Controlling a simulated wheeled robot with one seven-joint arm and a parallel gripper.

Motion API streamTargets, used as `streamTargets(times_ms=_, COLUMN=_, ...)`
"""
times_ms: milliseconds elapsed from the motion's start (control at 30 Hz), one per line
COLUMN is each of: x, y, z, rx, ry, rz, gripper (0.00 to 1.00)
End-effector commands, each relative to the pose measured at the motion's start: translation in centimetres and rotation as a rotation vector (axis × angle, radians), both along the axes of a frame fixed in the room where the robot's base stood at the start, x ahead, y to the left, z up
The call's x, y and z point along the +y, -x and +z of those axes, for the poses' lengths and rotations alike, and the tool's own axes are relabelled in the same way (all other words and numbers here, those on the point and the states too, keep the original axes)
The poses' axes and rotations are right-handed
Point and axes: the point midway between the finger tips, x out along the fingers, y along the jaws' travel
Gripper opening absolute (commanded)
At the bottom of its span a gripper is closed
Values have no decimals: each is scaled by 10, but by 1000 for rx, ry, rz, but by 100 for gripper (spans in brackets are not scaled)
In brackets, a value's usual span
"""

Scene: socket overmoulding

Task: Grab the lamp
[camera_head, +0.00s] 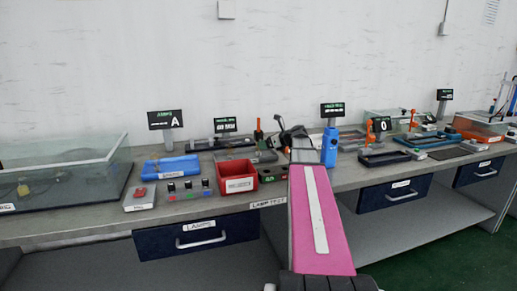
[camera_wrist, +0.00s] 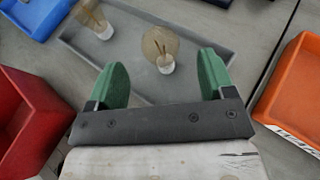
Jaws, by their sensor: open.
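In the wrist view, a lamp (camera_wrist: 160,46) with a clear amber bulb and a white base stands in a shallow grey tray (camera_wrist: 215,30). A second similar lamp (camera_wrist: 95,20) stands to its left in the same tray. My gripper (camera_wrist: 164,72) has two green fingers, spread wide and empty. The first lamp shows between and just beyond the fingertips, nearer the middle of the gap; no contact shows. In the head view, my gripper (camera_head: 288,135) is over the bench behind the red bin, and the lamps cannot be made out.
A red bin (camera_wrist: 25,115) is close on the left and an orange bin (camera_wrist: 290,90) on the right in the wrist view.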

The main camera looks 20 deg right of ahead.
Motion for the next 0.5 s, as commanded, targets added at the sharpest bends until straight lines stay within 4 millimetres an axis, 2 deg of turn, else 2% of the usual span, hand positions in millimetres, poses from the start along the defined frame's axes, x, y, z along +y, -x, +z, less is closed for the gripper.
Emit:
streamTargets(times_ms=167, x=5, y=-8, z=-4, rx=0, ry=0, rz=-1, gripper=76)
streamTargets(times_ms=500, x=30, y=-40, z=-20, rx=0, ry=0, rz=0, gripper=76)
